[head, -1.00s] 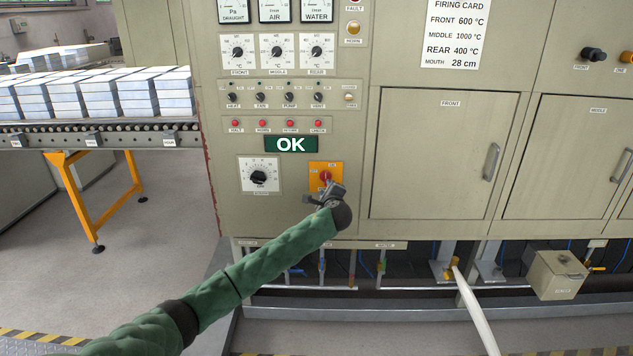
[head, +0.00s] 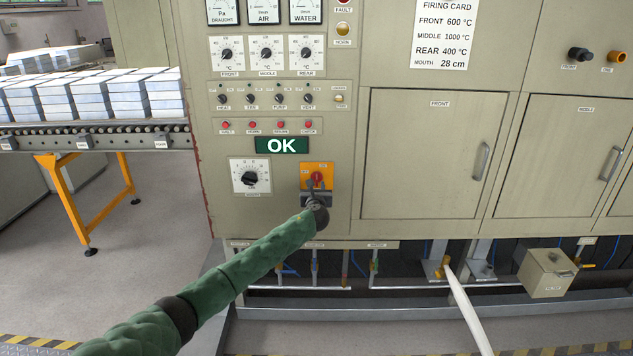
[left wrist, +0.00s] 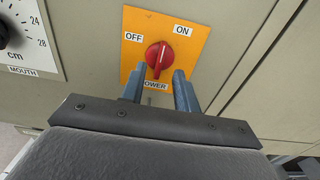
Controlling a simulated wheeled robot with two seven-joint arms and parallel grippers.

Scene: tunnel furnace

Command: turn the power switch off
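The power switch is a red rotary knob (left wrist: 159,56) on an orange plate (left wrist: 190,28) labelled OFF at left and ON at right. Its white mark is tilted and appears to run from the upper right to the lower left, but I cannot tell its setting for sure. In the head view the knob (head: 317,177) sits low on the panel, right of the dial. My left gripper (left wrist: 157,88) is open, its two blue-grey fingers on either side of the knob's lower part; contact cannot be told. My right gripper is not in view.
A MOUTH dial (head: 250,177) is left of the switch. A green OK display (head: 282,146) and a row of red buttons (head: 253,125) are above it. A closed FRONT door (head: 430,150) is at right. Pipes and valves (head: 315,265) run below the panel.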

